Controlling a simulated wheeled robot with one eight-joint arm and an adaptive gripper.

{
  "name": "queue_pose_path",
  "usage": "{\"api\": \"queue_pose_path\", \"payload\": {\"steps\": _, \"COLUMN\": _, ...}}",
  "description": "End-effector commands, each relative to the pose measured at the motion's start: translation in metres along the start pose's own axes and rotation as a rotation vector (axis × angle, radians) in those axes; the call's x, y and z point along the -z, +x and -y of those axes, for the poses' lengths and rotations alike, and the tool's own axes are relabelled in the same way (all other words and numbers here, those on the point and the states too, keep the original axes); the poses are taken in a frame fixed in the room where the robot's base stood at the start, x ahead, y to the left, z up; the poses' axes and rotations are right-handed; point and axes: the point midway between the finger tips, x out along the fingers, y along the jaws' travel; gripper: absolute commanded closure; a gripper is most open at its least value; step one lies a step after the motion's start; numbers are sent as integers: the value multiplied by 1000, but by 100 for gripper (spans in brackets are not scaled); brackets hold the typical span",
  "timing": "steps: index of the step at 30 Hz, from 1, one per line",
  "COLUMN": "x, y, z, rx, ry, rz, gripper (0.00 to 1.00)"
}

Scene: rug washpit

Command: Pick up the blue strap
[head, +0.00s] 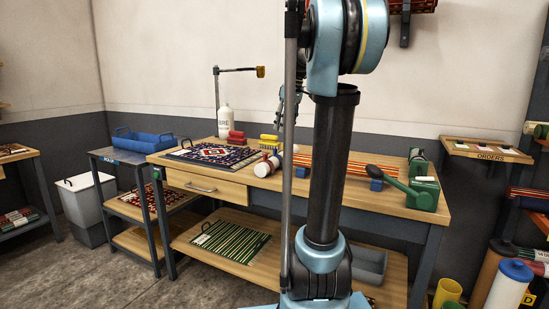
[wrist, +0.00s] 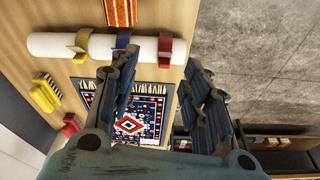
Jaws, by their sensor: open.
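The blue strap (wrist: 123,38) is a short band on a white roll (wrist: 65,46) in the wrist view, between a yellow strap (wrist: 80,43) and a red strap (wrist: 165,48). My gripper (wrist: 160,58) is open, with nothing between its fingers. Its left fingertip appears just below the blue strap in the picture; I cannot tell the distance or any contact. In the head view, the white roll (head: 264,168) lies on the workbench, partly hidden behind my arm. I cannot clearly make out the blue strap there.
A patterned rug (head: 215,154) lies on the workbench (head: 405,205). A white bottle (head: 224,120), a yellow brush (head: 268,138) and a red brush (head: 236,138) stand behind. A green tool (head: 422,192) and an orange striped rug (head: 353,168) lie to the right.

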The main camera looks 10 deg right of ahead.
Motion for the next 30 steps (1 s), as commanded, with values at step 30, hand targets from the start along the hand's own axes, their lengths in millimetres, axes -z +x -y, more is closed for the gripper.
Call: {"api": "queue_pose_path", "payload": {"steps": 30, "x": 55, "y": 68, "z": -65, "rx": 28, "ry": -168, "rz": -31, "gripper": 57}}
